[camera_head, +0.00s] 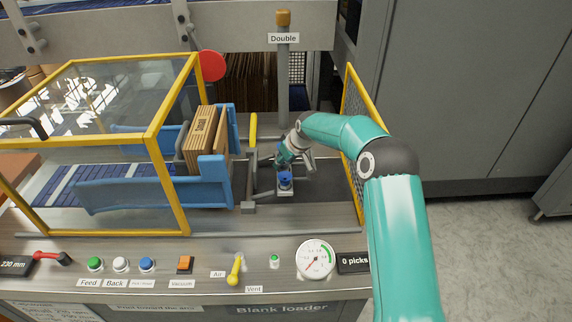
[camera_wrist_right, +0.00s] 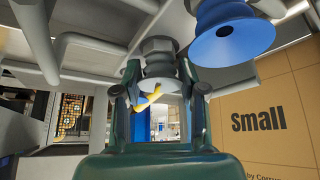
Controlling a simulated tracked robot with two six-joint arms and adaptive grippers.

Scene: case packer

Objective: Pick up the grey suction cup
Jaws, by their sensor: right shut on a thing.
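My right gripper (camera_head: 298,155) is at the suction head in the middle of the machine. In the right wrist view its two fingers (camera_wrist_right: 160,78) stand on either side of a light grey suction cup (camera_wrist_right: 159,85) and are shut on it. The cup hangs under a grey fitting. A blue suction cup (camera_wrist_right: 230,36) hangs close by on the right, apart from the fingers. A blue cup also shows in the head view (camera_head: 285,180), just below the gripper. The grey cup is hidden in the head view. My left gripper is not in view.
Brown cardboard blanks (camera_head: 201,136), one marked "Small" (camera_wrist_right: 262,118), stand in a blue holder (camera_head: 200,190) left of the gripper. A yellow-framed guard (camera_head: 150,140) is at left, another yellow frame (camera_head: 352,110) at right. A grey post (camera_head: 283,75) rises behind. Buttons and a gauge (camera_head: 315,259) line the front.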

